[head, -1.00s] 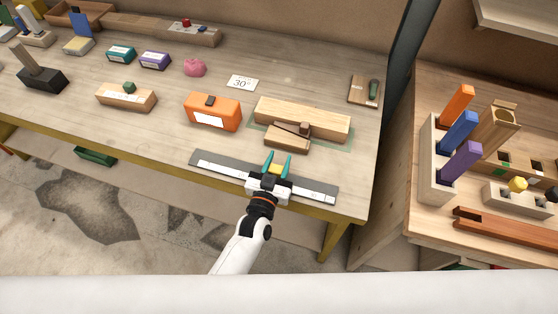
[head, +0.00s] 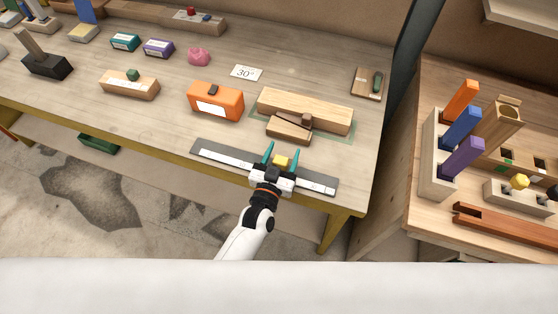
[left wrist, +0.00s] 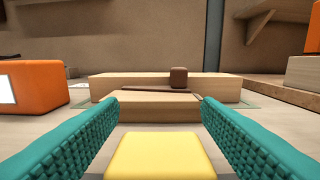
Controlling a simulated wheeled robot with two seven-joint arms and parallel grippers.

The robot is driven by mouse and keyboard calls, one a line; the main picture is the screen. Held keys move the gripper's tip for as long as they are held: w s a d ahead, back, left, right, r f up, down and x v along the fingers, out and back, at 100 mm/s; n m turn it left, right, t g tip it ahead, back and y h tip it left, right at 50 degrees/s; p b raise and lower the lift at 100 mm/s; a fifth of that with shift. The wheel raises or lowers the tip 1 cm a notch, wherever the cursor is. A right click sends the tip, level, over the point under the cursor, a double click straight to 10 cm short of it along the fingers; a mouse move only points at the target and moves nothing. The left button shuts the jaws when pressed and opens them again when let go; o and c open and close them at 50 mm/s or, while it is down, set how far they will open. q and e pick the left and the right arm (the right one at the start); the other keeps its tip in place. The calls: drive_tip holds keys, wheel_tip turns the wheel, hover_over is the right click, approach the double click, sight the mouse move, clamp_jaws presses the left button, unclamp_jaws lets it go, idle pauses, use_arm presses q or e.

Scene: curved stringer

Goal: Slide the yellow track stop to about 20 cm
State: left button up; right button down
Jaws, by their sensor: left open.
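The yellow track stop (head: 282,161) sits on the dark track with a white scale strip (head: 222,154) along the table's front edge. It is right of the track's middle; the scale numbers are too small to read. My left gripper (head: 281,151) is open, with its teal fingers on either side of the stop. In the left wrist view the stop (left wrist: 160,157) lies low between the two fingers, with a visible gap to each. My right gripper is not in view.
Behind the track lie a long wooden block (head: 305,109) with a smaller wedge (head: 289,128) and an orange box (head: 215,101). A "30°" card (head: 246,72) lies farther back. A second bench (head: 480,235) with coloured bars stands at right.

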use_arm(q)
drive_tip(key=b+v, duration=0.2)
drive_tip(key=v, duration=1)
drive_tip(key=shift+w, duration=0.1)
drive_tip(key=s+a+f+g+y, duration=0.1)
drive_tip(key=s+a+f+g, duration=0.15)
drive_tip(key=f, duration=0.55)
drive_tip(key=s+a+f+g, duration=0.1)
drive_tip(key=s+f+g, duration=0.15)
drive_tip(key=f, duration=0.55)
drive_tip(key=s+a+f+g+y, duration=0.1)
drive_tip(key=s+a+f+g, duration=0.15)
drive_tip(key=f, duration=0.55)
drive_tip(key=s+a+f+g+y, duration=0.1)
drive_tip(key=s+a+f+g, duration=0.3)
drive_tip(key=s+a+f, duration=0.3)
drive_tip(key=s+a+f+n+g+y, duration=0.1)
drive_tip(key=s+a+f+g, duration=0.3)
drive_tip(key=s, duration=1.1)
drive_tip(key=a+f+y, duration=0.1)
drive_tip(key=a+f, duration=0.2)
drive_tip(key=f, duration=0.2)
drive_tip(key=shift+s+f+g+y, duration=0.2)
drive_tip(key=shift+f+g+y, duration=0.1)
drive_tip(key=shift+g, duration=0.05)
